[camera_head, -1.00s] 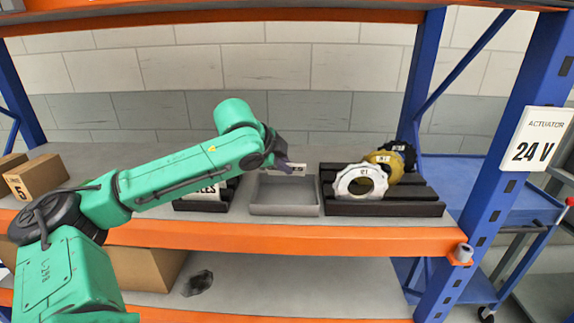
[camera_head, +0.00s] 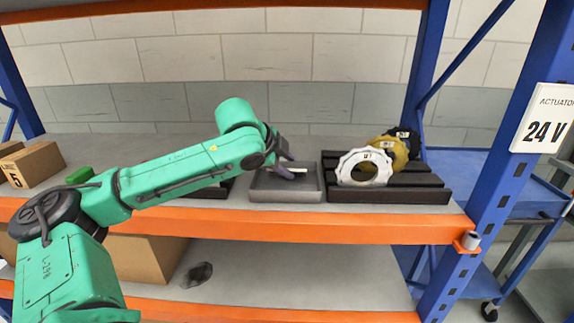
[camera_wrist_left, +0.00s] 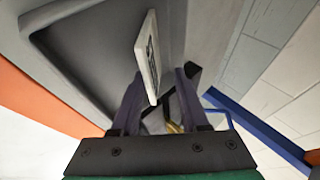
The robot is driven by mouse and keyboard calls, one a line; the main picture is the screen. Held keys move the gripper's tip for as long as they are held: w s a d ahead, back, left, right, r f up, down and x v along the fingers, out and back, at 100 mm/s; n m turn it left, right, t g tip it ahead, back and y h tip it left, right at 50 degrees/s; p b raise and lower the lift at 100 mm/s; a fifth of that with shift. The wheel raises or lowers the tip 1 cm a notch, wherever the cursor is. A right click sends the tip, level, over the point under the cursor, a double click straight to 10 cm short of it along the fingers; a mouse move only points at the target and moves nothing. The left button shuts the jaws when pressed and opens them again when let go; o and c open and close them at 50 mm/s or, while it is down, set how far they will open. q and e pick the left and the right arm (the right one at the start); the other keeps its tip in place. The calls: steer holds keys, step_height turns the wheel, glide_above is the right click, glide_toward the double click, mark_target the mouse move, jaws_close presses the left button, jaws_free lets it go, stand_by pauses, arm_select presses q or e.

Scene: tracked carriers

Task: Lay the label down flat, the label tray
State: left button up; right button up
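The label (camera_head: 298,170) is a small pale plate, seen as a thin, nearly level strip over the grey label tray (camera_head: 286,195). In the left wrist view the label (camera_wrist_left: 148,55) shows dark print on its foreshortened face. The tray (camera_wrist_left: 88,50) is at upper left there. My left gripper (camera_head: 288,168) is low at the tray. Its fingers (camera_wrist_left: 160,80) stand apart on either side of the label, with a gap to the right finger. Contact with the left finger and with the tray floor is unclear. My right gripper is out of view.
A black rack (camera_head: 400,194) right of the tray holds a white ring (camera_head: 347,170), a yellow ring (camera_head: 397,153) and a black one behind. A cardboard box (camera_head: 35,165) stands at the far left. A blue post (camera_head: 500,170) bounds the shelf at right.

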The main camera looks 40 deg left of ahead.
arm_select(q)
steer(key=a+b+v, duration=0.1)
steer(key=v, duration=1.3)
steer(key=shift+s+d+r+b, duration=0.2)
steer(key=shift+d+b, duration=0.15)
steer(key=shift+d, duration=0.1)
